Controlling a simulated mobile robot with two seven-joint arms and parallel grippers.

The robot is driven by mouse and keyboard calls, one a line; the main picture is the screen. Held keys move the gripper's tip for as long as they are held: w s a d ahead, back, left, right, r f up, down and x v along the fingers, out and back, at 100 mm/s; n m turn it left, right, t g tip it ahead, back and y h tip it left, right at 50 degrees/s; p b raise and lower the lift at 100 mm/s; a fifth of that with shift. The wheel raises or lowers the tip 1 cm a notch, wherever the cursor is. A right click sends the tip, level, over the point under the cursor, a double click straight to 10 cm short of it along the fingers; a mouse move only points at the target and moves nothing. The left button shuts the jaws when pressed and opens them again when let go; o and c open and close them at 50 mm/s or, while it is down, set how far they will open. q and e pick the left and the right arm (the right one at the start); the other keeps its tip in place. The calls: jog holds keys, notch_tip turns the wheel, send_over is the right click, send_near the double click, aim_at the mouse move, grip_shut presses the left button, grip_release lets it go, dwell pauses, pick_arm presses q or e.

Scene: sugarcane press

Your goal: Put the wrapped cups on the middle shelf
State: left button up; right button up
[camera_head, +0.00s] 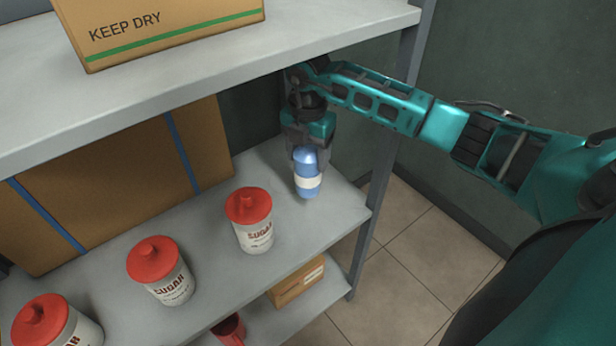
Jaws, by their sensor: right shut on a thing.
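My right gripper (306,150) reaches in from the right, under the top shelf, pointing down over the right end of the middle shelf (205,225). It is shut on a blue cup stack with a white band (307,181), likely the wrapped cups. The stack is upright, its top between the fingers. Its lower end is at or just above the shelf surface; I cannot tell whether it touches. My left gripper is not in view.
Three red-lidded sugar canisters (253,231), (160,270), (55,325) stand in a row on the middle shelf. A large cardboard box (110,185) is behind them. The top shelf (230,60) holds a "KEEP DRY" box (160,25). A shelf post (378,165) stands close on the right.

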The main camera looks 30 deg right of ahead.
aim_at(308, 178)
notch_tip(308, 178, down, 3)
jog(key=shift+s+r, duration=0.15)
jog(key=shift+r, duration=0.05)
notch_tip(308, 178, down, 4)
jog(key=shift+b, duration=0.45)
jog(key=shift+w+f, duration=0.2)
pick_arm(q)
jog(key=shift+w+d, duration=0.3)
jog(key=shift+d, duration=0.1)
pick_arm(e)
jog(key=shift+f, duration=0.1)
jog(key=o, duration=1.5)
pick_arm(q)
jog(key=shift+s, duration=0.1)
